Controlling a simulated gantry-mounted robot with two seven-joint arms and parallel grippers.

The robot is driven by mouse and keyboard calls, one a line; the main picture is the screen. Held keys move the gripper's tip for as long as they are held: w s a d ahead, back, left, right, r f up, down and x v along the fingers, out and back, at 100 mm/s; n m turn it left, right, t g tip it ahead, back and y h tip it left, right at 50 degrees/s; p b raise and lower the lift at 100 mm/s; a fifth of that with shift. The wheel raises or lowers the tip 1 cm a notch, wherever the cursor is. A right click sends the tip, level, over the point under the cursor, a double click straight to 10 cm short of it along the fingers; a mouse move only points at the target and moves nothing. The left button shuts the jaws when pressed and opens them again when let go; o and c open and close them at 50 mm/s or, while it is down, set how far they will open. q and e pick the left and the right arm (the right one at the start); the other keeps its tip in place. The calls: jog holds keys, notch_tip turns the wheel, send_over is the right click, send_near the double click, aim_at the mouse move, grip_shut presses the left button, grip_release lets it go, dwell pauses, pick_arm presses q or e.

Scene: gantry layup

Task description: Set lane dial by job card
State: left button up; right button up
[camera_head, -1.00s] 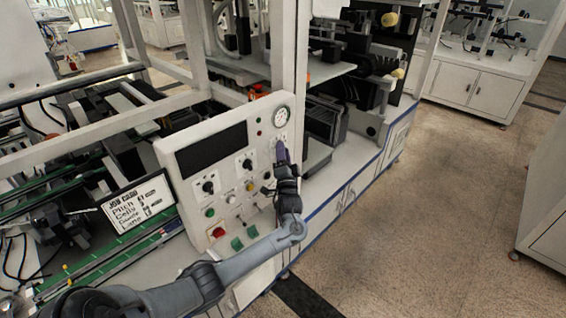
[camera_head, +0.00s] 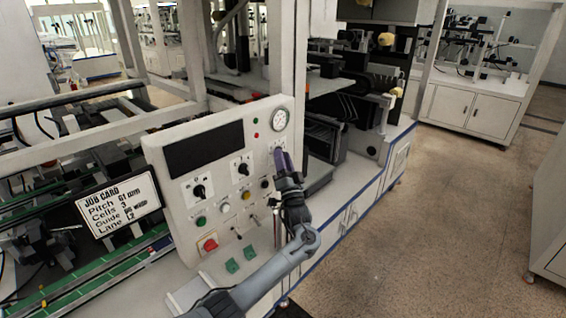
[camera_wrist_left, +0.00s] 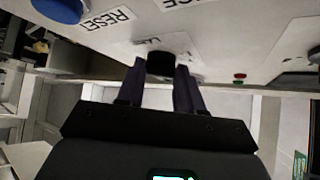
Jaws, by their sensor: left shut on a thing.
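The job card (camera_head: 118,205) stands left of the white control panel (camera_head: 218,208); its lines read Pitch, Cells, Guide and Lane, with "L2" beside Lane. My left gripper (camera_head: 281,160) is at the panel's right side, below the round gauge. It also shows in the left wrist view (camera_wrist_left: 160,80), its two dark fingers shut on a black knob (camera_wrist_left: 160,62) on the panel face. The knob's label is mostly hidden, so I cannot read its setting. In the head view my gripper covers this knob. My right gripper is not in view.
Two other black dials (camera_head: 199,191) (camera_head: 243,169) sit on the panel left of my gripper. A red button (camera_head: 210,245), a green button (camera_head: 201,221) and small toggles lie lower down. A machine frame post (camera_head: 283,60) rises behind the panel. Open floor (camera_head: 430,220) lies to the right.

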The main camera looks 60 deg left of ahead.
pick_arm(q)
jog(key=o, duration=1)
jog(key=shift+o, duration=0.2)
jog(key=shift+d+f, duration=0.1)
jog(key=v, duration=1)
jog(key=shift+d+f+b, duration=0.15)
jog(key=shift+d+b, duration=0.05)
jog(key=shift+b, duration=0.2)
jog(key=shift+s, duration=0.15)
